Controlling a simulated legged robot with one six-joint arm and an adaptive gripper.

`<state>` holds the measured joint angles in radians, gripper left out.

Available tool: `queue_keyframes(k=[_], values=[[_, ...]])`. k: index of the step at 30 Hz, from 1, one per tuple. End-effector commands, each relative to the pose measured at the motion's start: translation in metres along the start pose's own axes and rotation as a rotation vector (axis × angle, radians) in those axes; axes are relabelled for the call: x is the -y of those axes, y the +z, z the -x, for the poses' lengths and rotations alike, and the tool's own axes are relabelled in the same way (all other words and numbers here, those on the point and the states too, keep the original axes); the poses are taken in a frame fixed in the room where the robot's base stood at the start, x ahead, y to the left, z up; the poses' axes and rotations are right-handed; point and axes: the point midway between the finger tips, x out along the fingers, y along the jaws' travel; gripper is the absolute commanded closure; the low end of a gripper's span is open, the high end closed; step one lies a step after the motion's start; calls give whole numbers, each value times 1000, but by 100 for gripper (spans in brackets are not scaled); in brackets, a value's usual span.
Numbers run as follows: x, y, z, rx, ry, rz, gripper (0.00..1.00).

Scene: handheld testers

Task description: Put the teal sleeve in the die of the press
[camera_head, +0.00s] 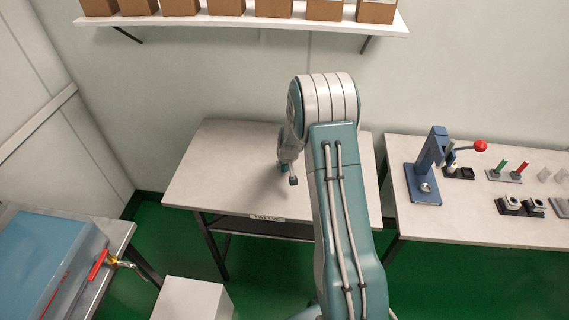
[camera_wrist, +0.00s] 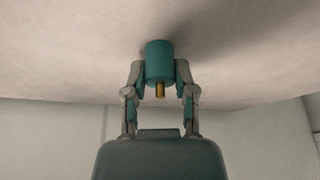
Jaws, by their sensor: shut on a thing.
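The teal sleeve (camera_wrist: 159,55) is a short upright-looking cylinder between the two fingers of my gripper (camera_wrist: 159,78) in the wrist view. A brass pin sticks out of its end on the palm side. My gripper is shut on the sleeve, close to a pale surface; whether the sleeve touches it I cannot tell. In the head view my gripper (camera_head: 288,174) is small, over the middle table, and the sleeve is hard to make out. The blue press (camera_head: 430,165) stands on the right table, well right of my gripper. A round pale metal spot on its base (camera_head: 426,188) may be the die.
The press has a lever with a red knob (camera_head: 480,146). Dark fixtures (camera_head: 520,205) and stands with a green and a red handle (camera_head: 510,172) are right of it. The middle table (camera_head: 225,170) is mostly bare. A gap separates it from the right table (camera_head: 450,228).

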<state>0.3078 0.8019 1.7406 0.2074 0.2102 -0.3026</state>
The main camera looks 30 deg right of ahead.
Motion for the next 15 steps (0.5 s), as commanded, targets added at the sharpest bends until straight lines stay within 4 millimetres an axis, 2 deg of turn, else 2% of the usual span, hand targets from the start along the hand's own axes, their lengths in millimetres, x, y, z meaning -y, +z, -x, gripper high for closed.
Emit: queue_keyframes(k=[8,9,11,15], values=[[0,0,-1,-1,0,0,90],[0,0,-1,-1,0,0,56],[0,0,-1,-1,0,0,31],[0,0,-1,-1,0,0,31]])
